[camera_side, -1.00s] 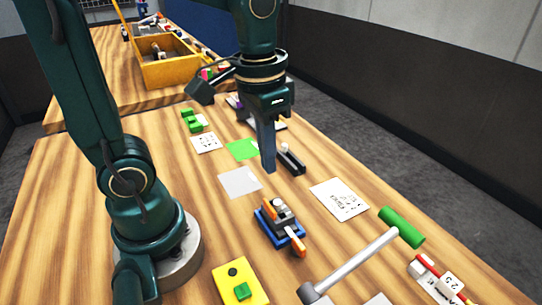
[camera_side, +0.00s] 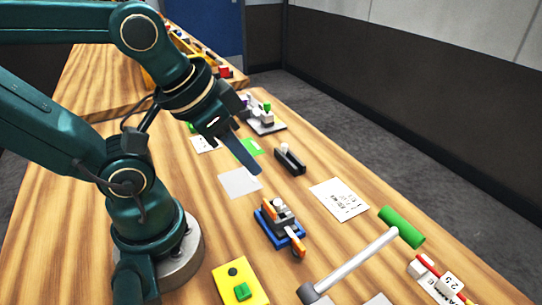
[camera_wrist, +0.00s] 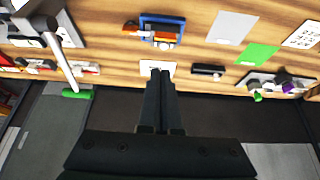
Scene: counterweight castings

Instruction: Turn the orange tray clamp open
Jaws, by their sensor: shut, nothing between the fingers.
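A small blue tray (camera_side: 264,230) stands on the wooden table, with grey and dark parts on it. An orange clamp lever (camera_side: 298,244) sticks out from its front right side, and another orange piece shows at its back left. The wrist view shows the blue tray (camera_wrist: 178,22) at the top, with the orange lever (camera_wrist: 134,29) pointing left. My gripper (camera_side: 258,171) is shut and empty, tilted, in the air behind the tray and apart from it. In the wrist view my gripper's fingertips (camera_wrist: 161,72) point up toward a white card.
A white printed card (camera_side: 340,199) lies right of the tray, and a black holder (camera_side: 290,160) stands behind. A grey bar (camera_side: 352,262) and a green cylinder (camera_side: 401,227) are at the front right. A yellow block (camera_side: 240,284) sits in front; bare wood surrounds the tray.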

